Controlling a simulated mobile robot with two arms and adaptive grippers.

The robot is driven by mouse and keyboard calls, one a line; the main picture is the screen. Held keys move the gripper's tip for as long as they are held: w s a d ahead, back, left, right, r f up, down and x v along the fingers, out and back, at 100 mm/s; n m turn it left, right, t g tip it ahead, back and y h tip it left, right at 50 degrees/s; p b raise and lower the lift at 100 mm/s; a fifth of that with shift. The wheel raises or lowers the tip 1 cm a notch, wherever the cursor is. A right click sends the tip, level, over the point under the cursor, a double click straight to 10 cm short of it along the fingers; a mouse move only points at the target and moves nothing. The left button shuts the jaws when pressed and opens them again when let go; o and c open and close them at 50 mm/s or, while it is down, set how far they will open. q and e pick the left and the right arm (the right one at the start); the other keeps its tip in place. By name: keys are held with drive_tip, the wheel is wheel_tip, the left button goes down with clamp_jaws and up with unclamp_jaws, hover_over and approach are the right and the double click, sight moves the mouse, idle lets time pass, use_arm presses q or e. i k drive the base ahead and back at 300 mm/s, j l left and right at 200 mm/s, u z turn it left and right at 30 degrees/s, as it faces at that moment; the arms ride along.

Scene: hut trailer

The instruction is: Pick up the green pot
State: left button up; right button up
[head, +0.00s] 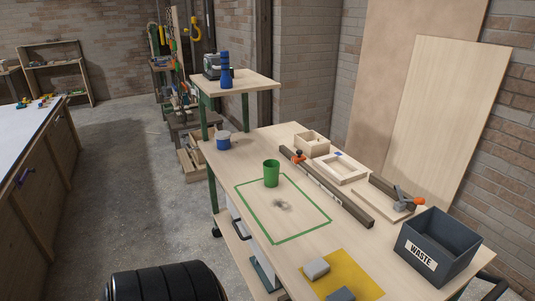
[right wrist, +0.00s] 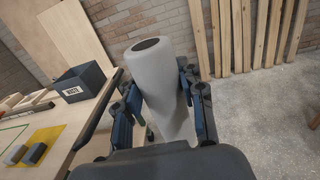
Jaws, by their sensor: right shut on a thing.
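The green pot (head: 271,173) stands upright on the wooden workbench (head: 235,165), at the back edge of a green outlined rectangle (head: 304,233). No gripper is near it in the head view. In the right wrist view my right gripper (right wrist: 163,92) is shut on a pale grey, rounded, bottle-like thing (right wrist: 160,65) with a dark round top. It is held off the right side of the bench, apart from the bench top. The pot does not show in the right wrist view. My left gripper is not in view.
A dark waste bin (head: 437,245) stands at the bench's right end. A yellow mat (head: 355,268) with grey blocks lies in front. A long clamp bar (head: 328,188), wooden frames (head: 340,168) and a blue-and-white tub (head: 223,140) are around the pot. A raised shelf (head: 247,86) stands behind.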

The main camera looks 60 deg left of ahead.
sight(271, 166)
drive_tip(key=i+j, duration=0.1)
drive_tip(key=j, duration=4.6)
drive_tip(key=i+z, duration=0.05)
drive_tip(key=i, duration=0.1)
